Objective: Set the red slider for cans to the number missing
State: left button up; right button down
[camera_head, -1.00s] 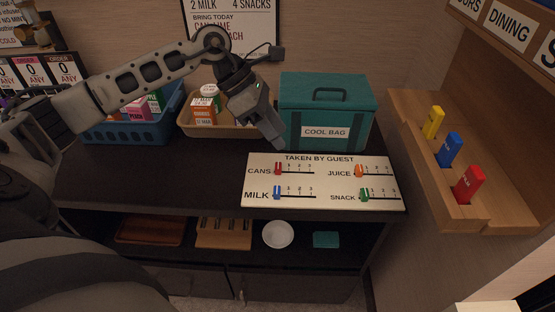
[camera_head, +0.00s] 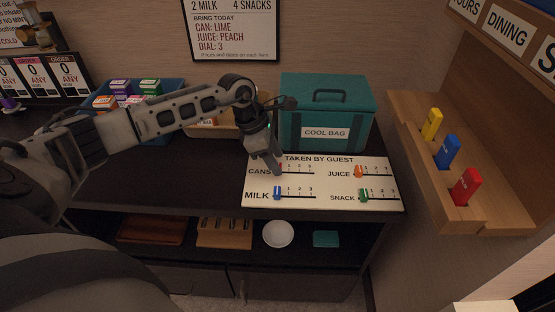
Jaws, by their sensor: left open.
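The white "TAKEN BY GUEST" board (camera_head: 330,183) lies on the dark counter with four rows: cans, milk, juice and snack. My left gripper (camera_head: 277,171) is at the start of the cans row, with its fingers pointing down. It largely hides the red cans slider, so I cannot tell whether it touches it. The blue milk slider (camera_head: 278,193), the orange juice slider (camera_head: 359,171) and the green snack slider (camera_head: 364,195) are near the left ends of their tracks. My right gripper is out of view.
A teal cool bag (camera_head: 325,112) stands behind the board. A blue crate (camera_head: 172,97) with several cartons and a tan basket (camera_head: 203,129) are behind my left arm. A wooden rack (camera_head: 457,215) with yellow, blue and red tags is at right. A wall sign (camera_head: 235,30) hangs behind.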

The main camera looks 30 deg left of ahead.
pick_arm(q)
jog(key=shift+x, duration=0.85)
grip_shut()
jog(key=w+d, duration=0.1)
jog(key=d+b, duration=0.1)
jog(key=d, duration=0.1)
jog(key=w+d+b, duration=0.1)
jog(key=shift+w+d, duration=0.25)
jog(key=shift+w, duration=0.15)
grip_release()
jog(key=shift+a+r, duration=0.1)
jog(key=shift+r, duration=0.05)
jog(key=v, duration=1.5)
jog(key=shift+r+b, duration=0.3)
jog(key=shift+r, duration=0.1)
jog(key=shift+s, duration=0.15)
